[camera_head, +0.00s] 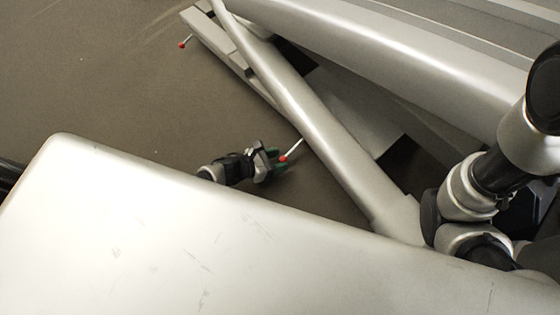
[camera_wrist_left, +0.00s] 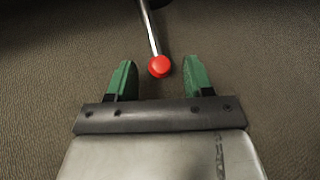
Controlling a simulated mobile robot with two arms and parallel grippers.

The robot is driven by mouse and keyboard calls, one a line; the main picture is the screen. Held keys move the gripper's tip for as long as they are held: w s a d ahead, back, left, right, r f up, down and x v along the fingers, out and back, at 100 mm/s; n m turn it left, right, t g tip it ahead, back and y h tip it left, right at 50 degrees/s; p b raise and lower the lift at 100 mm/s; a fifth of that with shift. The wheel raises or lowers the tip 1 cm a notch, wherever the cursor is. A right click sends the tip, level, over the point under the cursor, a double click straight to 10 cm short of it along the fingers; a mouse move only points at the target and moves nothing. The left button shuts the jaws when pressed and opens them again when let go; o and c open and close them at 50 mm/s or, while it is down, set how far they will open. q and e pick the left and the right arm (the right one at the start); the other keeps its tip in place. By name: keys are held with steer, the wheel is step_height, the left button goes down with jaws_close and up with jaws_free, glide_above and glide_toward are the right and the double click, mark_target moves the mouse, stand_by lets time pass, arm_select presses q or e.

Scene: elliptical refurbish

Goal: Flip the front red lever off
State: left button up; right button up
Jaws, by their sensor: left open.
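A lever with a thin silver rod and a red ball tip (camera_head: 283,158) sticks out from beside the elliptical's silver tube (camera_head: 320,140). In the left wrist view its red ball (camera_wrist_left: 159,67) lies between my green fingertips, with clear gaps on both sides. My left gripper (camera_head: 274,162) is open around or just behind the ball; exact depth is hard to tell. A second red-tipped lever (camera_head: 182,44) is farther off at the upper left, by the frame's end. My right gripper is not in view; the right arm shows at the right edge.
The elliptical's long silver beams (camera_head: 400,55) run from the top across to the right. Its lower silver rail (camera_head: 215,38) lies at the upper left. The brown floor (camera_head: 90,85) at the left is clear.

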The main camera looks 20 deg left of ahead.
arm_select(q)
steer(key=shift+w+d+f, duration=0.25)
steer(key=shift+w+d, duration=0.1)
steer(key=shift+d, duration=0.05)
jaws_close()
steer(key=shift+r, duration=0.1)
